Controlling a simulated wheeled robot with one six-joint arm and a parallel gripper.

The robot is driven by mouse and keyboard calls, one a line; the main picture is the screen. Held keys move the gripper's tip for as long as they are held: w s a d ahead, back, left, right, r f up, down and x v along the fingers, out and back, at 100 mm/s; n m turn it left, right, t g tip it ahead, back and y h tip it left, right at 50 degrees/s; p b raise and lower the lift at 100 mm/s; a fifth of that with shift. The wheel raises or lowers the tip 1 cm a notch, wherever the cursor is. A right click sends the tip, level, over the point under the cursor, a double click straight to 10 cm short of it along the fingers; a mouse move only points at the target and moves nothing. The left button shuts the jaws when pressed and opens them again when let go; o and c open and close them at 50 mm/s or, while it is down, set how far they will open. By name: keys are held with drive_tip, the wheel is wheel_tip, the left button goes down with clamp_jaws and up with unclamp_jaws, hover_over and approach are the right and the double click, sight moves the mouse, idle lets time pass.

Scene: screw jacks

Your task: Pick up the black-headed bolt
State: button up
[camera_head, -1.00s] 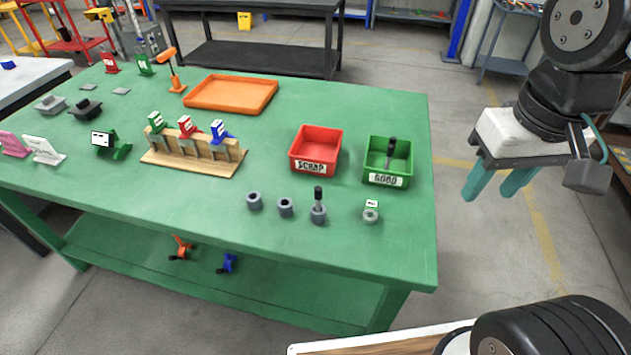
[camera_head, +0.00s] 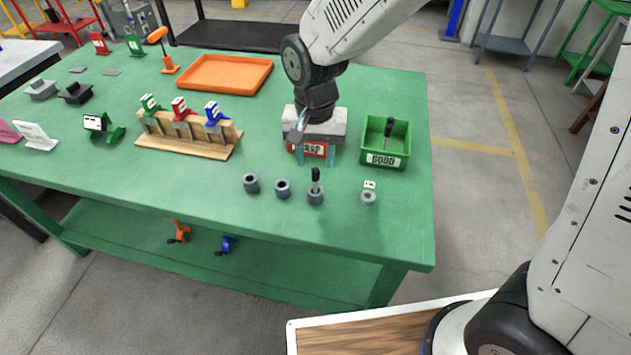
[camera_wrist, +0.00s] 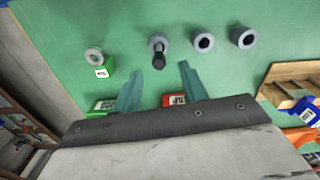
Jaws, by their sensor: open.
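A black-headed bolt (camera_head: 315,175) stands upright in a grey round holder (camera_head: 316,198) near the front edge of the green table. In the wrist view the bolt (camera_wrist: 160,58) appears between the fingertips, its black head towards the camera. My gripper (camera_head: 315,158) is open with teal fingers, above and behind the bolt in front of the red bin. In the wrist view nothing is between the gripper's fingers (camera_wrist: 158,66) in their grip, and the bolt looks apart from them. A second black-headed piece (camera_head: 389,127) leans in the green bin marked GOOD (camera_head: 370,144).
Two empty grey holders (camera_head: 251,183) (camera_head: 282,188) stand left of the bolt, and a grey ring with a white tag (camera_head: 368,198) stands right. The red bin (camera_head: 294,147) is mostly hidden by my arm. A wooden rack (camera_head: 185,146) and an orange tray (camera_head: 225,88) are farther left.

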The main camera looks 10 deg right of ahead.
sight(315, 179)
drive_tip(key=f, duration=0.7)
drive_tip(key=shift+s, duration=0.2)
clamp_jaws()
